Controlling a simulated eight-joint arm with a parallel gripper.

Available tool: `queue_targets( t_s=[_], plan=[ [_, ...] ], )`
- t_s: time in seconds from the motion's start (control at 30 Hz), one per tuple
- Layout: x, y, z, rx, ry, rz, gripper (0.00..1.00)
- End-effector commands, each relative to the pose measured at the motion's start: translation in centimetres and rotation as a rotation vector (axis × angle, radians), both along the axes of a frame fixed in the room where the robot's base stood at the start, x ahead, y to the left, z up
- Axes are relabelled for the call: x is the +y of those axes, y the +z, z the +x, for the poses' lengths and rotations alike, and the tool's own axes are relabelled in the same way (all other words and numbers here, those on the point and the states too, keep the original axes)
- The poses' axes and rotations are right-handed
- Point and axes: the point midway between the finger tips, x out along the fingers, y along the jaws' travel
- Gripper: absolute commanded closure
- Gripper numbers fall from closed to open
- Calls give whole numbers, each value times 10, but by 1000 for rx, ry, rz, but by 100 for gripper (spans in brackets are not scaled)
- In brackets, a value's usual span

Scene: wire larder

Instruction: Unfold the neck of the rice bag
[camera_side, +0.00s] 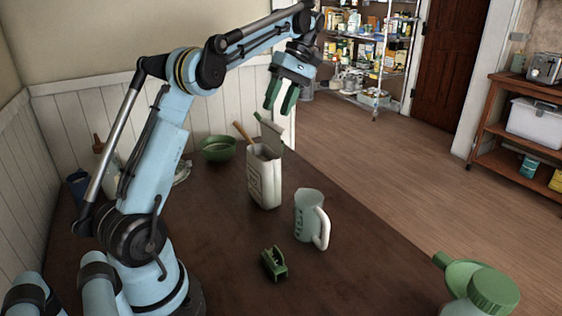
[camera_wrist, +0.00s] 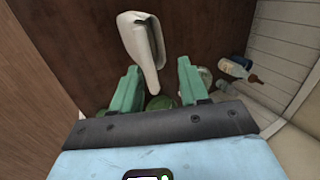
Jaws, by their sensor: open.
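The rice bag (camera_side: 264,183) stands upright on the dark table, a pale block with faint print on its front. Its neck (camera_side: 270,132) shows as a pale flap rising at a tilt above the top; how far it is folded is hard to tell. In the wrist view a pale shape that looks like the bag (camera_wrist: 138,42) lies ahead of the fingers. My gripper (camera_side: 280,99) is open and empty, its green fingers pointing down above the bag, apart from it. A green clip (camera_side: 275,263) lies on the table toward the front.
A pale mug (camera_side: 310,216) stands close to the right of the bag. A green bowl (camera_side: 217,148) sits behind at left, and a wooden handle (camera_side: 243,132) shows beside the bag. Green-lidded containers (camera_side: 484,292) stand at front right. The table's middle front is mostly clear.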

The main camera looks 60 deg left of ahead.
Motion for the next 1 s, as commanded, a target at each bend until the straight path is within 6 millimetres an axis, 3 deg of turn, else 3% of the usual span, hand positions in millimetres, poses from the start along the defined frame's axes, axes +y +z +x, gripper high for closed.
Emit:
queue_targets(
  t_s=[0.03,0.2,0.5,0.7,1.0],
  plan=[
    [-14,7,1,0,-8,-2,56],
    [-48,26,1,-1,-8,-2,56],
    [-96,56,1,-7,-8,0,56],
    [-111,64,1,-10,-4,1,56],
    [-113,66,1,-10,-4,1,56]
  ],
)
